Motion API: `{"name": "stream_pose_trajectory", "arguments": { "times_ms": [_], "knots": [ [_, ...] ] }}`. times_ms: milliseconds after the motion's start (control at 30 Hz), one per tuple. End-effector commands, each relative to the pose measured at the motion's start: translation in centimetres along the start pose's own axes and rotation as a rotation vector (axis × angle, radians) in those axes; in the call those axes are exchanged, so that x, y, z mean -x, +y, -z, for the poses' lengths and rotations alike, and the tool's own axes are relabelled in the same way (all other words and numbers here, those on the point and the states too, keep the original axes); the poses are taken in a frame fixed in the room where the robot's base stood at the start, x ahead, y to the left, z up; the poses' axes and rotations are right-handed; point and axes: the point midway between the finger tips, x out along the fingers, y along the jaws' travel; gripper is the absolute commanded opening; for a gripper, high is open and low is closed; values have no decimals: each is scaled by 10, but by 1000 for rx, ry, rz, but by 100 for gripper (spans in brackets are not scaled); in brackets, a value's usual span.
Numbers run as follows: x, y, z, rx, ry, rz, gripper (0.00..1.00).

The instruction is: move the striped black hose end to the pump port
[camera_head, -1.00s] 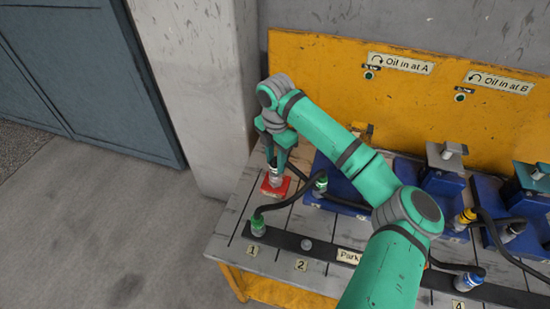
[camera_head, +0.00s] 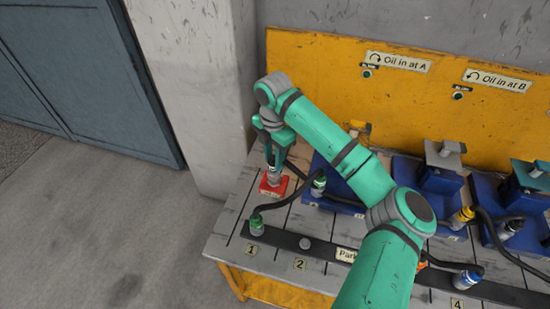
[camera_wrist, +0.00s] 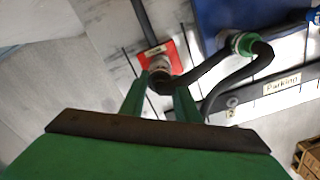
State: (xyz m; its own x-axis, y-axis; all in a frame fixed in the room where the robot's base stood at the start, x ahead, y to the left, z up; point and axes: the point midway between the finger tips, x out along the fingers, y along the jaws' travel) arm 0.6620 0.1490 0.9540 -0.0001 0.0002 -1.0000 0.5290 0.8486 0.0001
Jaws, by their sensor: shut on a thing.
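My gripper (camera_head: 273,157) is at the left end of the bench, pointing down over a red square plate (camera_head: 268,191). It also shows in the wrist view (camera_wrist: 159,101), with its two green fingers around a black hose (camera_wrist: 184,81). It is shut on the hose end (camera_wrist: 159,67), a metallic coupling whose tip is at the red plate. Whether the coupling is seated or just above the plate is unclear, and stripes cannot be made out. The plate's small label is unreadable, so I cannot tell whether it marks the pump port.
A green-collared coupling (camera_head: 319,184) is at the blue block. Another green-collared hose end (camera_head: 257,225) stands at parking position 1; position 2 shows a bare stud (camera_head: 305,243). A yellow back panel (camera_head: 310,75) rises behind. My arm hides part of the bench.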

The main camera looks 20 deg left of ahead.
Motion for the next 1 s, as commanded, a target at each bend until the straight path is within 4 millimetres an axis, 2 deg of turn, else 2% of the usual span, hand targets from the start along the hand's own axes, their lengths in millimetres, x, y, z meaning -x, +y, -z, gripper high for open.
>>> {"name": "stream_pose_trajectory", "arguments": {
  "times_ms": [267,900,933,1000],
  "knots": [
    [-3,1,1,1,1,0,0],
    [-27,-3,-1,-6,4,5,0],
    [-28,-3,-1,-5,4,5,31],
    [-27,-3,-1,-5,3,4,48]
  ]
}}
